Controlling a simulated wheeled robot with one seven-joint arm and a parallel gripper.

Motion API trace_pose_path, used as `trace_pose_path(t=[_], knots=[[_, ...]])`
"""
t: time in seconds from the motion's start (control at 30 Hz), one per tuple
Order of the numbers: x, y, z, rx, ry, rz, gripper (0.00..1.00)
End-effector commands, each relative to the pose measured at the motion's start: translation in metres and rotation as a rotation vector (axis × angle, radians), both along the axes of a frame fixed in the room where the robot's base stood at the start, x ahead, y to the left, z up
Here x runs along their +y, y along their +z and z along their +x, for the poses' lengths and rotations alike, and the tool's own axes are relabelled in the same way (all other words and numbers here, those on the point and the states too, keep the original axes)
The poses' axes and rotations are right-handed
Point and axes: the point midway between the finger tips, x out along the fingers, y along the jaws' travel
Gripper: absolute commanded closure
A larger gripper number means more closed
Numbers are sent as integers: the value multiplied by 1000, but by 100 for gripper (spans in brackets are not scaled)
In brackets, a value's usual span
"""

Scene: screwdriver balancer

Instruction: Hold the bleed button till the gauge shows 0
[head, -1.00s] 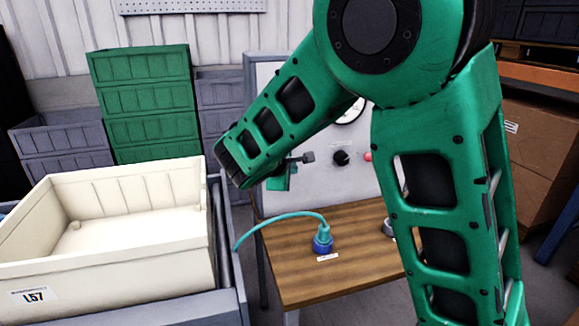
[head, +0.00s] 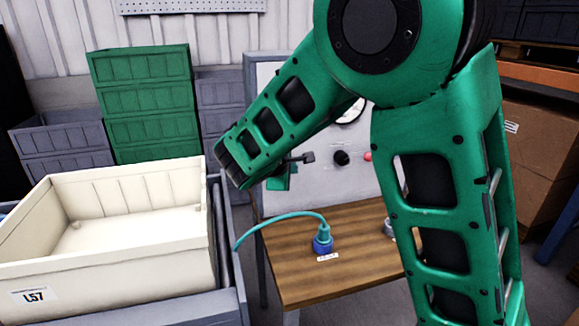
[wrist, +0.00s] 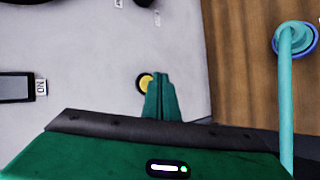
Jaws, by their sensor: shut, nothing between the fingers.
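In the wrist view, my gripper (wrist: 160,80) has its two green fingers together, with nothing between them. Its tips are at a round yellow button (wrist: 145,82) with a dark rim on the pale panel. The fingers hide part of the button, and I cannot tell whether they touch or press it. In the head view, my gripper (head: 281,179) is in front of the panel's left part, and the button is hidden. The gauge (head: 351,110) shows only a slice behind my arm; its needle and reading are hidden.
The panel (head: 325,185) also has a black knob (head: 341,158) and a red button (head: 368,156). A blue connector (head: 322,245) with a teal hose stands on the wooden bench (head: 345,275). A cream crate (head: 110,265) stands at left.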

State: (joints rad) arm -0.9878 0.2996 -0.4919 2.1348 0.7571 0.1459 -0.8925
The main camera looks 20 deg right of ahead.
Motion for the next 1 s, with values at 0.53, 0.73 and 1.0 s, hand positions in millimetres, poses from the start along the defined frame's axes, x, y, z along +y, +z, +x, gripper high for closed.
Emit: trace_pose_path(t=[0.53,0.73,1.0], knots=[[0,1,6,0,-1,0,100],[0,1,7,0,0,0,100],[0,1,8,0,0,0,100]])
